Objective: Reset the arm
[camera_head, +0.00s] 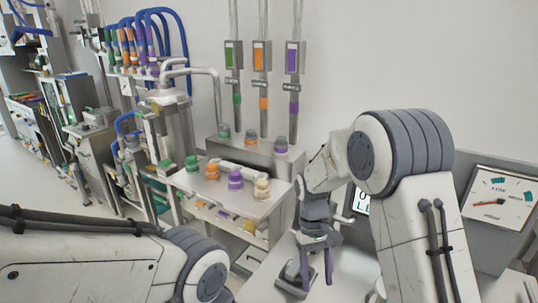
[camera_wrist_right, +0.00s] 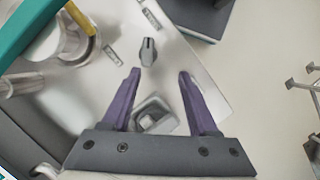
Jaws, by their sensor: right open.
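My right arm (camera_head: 415,215) rises at the right of the head view and bends down at the elbow. Its gripper (camera_head: 316,268) points down over a light work surface, with purple fingers. In the right wrist view the right gripper (camera_wrist_right: 158,75) is open, its two fingers wide apart with nothing between them. A small dark knob (camera_wrist_right: 148,51) on a metal panel shows beyond the fingertips. My left arm (camera_head: 90,262) comes in along the lower left of the head view. The left gripper is out of view.
A metal cart (camera_head: 262,208) with green, orange, purple and tan knobs stands left of the right gripper. A gauge (camera_head: 497,203) is at the right edge. Pipes with coloured labels run up the back wall. A teal bar (camera_wrist_right: 30,28) crosses the wrist view's upper left.

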